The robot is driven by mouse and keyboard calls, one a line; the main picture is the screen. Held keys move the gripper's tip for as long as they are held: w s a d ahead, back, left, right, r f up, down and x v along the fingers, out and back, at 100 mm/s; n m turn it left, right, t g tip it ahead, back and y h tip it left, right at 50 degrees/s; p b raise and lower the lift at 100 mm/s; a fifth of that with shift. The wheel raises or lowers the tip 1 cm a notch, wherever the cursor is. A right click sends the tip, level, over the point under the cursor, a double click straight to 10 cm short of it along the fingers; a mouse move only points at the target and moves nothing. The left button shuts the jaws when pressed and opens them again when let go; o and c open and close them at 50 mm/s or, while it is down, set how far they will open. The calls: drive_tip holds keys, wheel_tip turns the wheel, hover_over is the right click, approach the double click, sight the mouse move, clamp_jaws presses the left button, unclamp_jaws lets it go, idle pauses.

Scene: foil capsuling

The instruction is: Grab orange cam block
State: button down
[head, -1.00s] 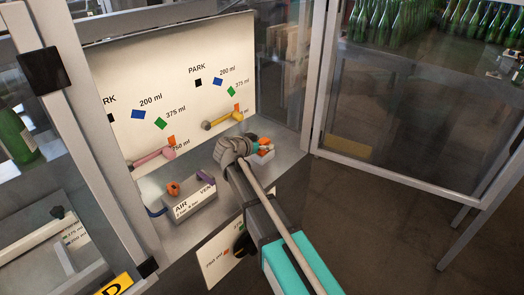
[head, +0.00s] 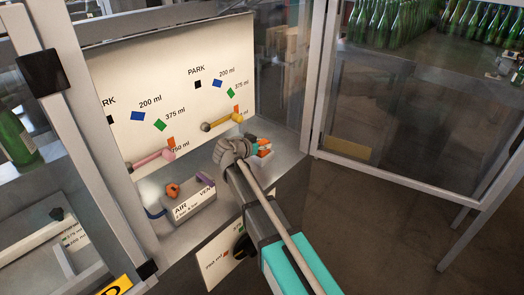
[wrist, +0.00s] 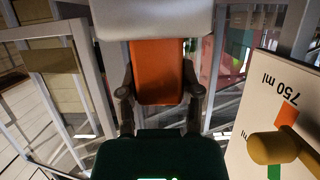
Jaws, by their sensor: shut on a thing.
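The orange cam block (wrist: 158,70) fills the middle of the wrist view, between the two dark fingers of my gripper (wrist: 159,92). The fingers are closed on its sides. In the head view my gripper (head: 236,151) is above the right end of the grey ledge, in front of the white panel (head: 185,85). My wrist hides the fingers there, so I cannot make out the held block in that view.
Small coloured blocks (head: 264,144) sit beside my wrist at the ledge's right end. A yellow lever (head: 224,121) and a pink lever (head: 152,158) stick out from the panel. The AIR/VENT box (head: 188,208) stands to the left. A frame post (head: 313,80) rises at right.

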drive_tip(key=shift+r, duration=0.1)
drive_tip(key=shift+r+p, duration=0.9)
drive_tip(key=shift+p, duration=0.1)
drive_tip(key=s+a+r+p, duration=0.2)
drive_tip(key=s+r+p, duration=0.9)
drive_tip(key=s, duration=0.3)
drive_tip(key=shift+w+r, duration=0.1)
